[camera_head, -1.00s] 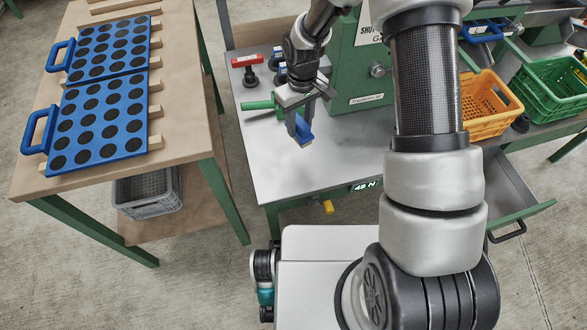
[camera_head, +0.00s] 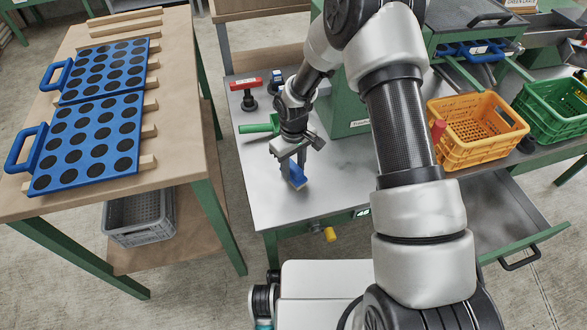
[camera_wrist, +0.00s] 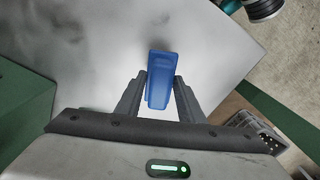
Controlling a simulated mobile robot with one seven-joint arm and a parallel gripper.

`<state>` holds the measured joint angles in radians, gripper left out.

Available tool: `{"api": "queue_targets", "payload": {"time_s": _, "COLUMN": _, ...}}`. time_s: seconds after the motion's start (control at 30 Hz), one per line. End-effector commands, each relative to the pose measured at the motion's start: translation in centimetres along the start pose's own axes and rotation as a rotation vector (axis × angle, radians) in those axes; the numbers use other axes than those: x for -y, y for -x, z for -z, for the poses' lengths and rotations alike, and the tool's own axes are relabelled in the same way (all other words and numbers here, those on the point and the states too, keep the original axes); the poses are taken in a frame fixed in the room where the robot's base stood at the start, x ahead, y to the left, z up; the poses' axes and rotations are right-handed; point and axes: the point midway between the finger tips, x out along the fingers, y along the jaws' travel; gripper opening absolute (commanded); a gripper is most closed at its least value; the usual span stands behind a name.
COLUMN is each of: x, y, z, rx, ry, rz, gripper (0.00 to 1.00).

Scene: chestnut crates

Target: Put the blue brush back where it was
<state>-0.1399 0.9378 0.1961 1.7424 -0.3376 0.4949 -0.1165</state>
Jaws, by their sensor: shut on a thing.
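The blue brush (camera_head: 298,176) is held in my gripper (camera_head: 292,168) over the front part of the grey metal tabletop (camera_head: 265,192). In the wrist view the brush (camera_wrist: 161,80) sits between the two fingers of my gripper (camera_wrist: 158,95), its blue top sticking out past the fingertips. A pale part shows at its lower end in the head view. I cannot tell whether the brush touches the tabletop or hangs just above it.
A green-handled tool (camera_head: 262,127), a red-topped piece (camera_head: 246,86) and a green machine (camera_head: 345,105) stand behind my gripper. A yellow crate (camera_head: 480,150) and a green crate (camera_head: 555,115) are at right. Blue trays (camera_head: 88,140) lie on the wooden table at left. The front tabletop is clear.

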Motion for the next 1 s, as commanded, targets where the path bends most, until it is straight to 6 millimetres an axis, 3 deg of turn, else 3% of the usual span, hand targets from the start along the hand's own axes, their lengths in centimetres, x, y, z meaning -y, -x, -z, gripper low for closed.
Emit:
{"api": "queue_targets", "payload": {"time_s": 0.27, "x": 0.0, "y": -0.2, "z": 0.0, "rx": -0.001, "ry": 0.0, "rz": 0.0, "gripper": 0.14}}
{"api": "queue_targets", "payload": {"time_s": 0.3, "x": 0.0, "y": -0.2, "z": 0.0, "rx": -0.001, "ry": 0.0, "rz": 0.0, "gripper": 0.38}}
{"api": "queue_targets", "payload": {"time_s": 0.4, "x": 0.0, "y": -0.1, "z": 0.0, "rx": -0.001, "ry": 0.0, "rz": 0.0, "gripper": 0.53}}
{"api": "queue_targets", "payload": {"time_s": 0.77, "x": 0.0, "y": 0.5, "z": 0.1, "rx": -0.001, "ry": 0.0, "rz": -0.001, "gripper": 0.53}}
{"api": "queue_targets", "payload": {"time_s": 1.0, "x": -0.1, "y": 4.8, "z": 0.1, "rx": -0.005, "ry": 0.0, "rz": -0.002, "gripper": 0.53}}
